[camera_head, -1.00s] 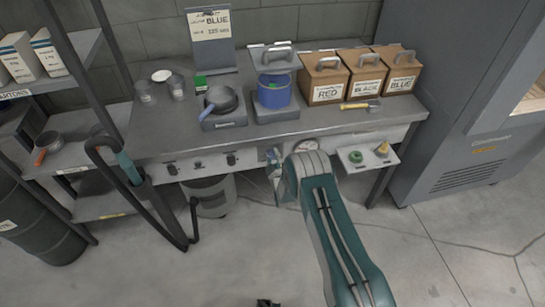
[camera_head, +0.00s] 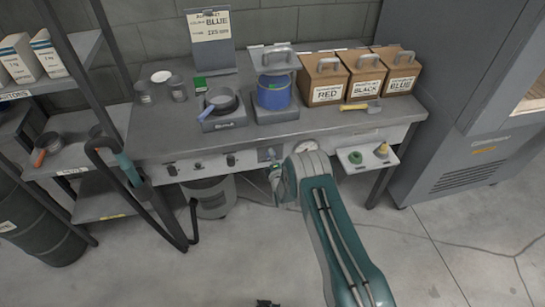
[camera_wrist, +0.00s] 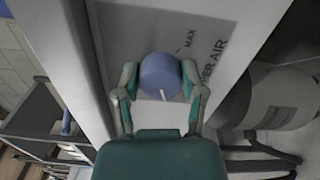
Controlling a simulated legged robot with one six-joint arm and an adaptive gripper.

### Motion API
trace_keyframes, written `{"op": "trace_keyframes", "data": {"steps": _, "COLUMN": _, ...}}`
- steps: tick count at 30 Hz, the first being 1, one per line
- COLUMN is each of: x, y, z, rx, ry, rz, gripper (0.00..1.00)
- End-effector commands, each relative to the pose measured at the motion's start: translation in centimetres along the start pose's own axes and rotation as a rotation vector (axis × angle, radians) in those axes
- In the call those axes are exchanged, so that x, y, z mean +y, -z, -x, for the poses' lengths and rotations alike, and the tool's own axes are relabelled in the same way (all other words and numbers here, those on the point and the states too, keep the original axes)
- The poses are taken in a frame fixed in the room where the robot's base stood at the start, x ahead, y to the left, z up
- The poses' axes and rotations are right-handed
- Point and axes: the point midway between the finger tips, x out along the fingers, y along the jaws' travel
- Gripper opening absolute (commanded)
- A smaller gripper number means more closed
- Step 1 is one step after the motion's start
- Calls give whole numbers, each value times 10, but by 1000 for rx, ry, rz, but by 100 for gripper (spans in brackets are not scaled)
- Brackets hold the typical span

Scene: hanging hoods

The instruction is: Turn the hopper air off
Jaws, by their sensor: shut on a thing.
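In the wrist view, a round blue knob (camera_wrist: 160,68) sits on a grey plate (camera_wrist: 207,45) whose visible lettering reads "MAX" and part of "HOPPER AIR". A white line on the knob points toward the bottom of the wrist picture. My gripper (camera_wrist: 160,80) is shut on the knob, one finger at each side. In the head view, my gripper (camera_head: 276,172) is at the bench's front panel, and the grey plate (camera_head: 265,154) shows just above it. The knob is hidden there by my gripper and arm.
A small tray (camera_head: 367,160) with a green item juts out to the right. A grey bin (camera_head: 212,198) stands below. The bench top holds a blue pot (camera_head: 273,96) and labelled boxes (camera_head: 325,90).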

Motion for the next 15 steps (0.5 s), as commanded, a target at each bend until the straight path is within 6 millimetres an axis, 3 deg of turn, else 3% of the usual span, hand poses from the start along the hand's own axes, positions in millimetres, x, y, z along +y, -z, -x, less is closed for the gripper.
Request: {"op": "trace_keyframes", "data": {"steps": 15, "x": -3, "y": 5, "z": 1, "rx": 11, "ry": 7, "rz": 93, "gripper": 5}}
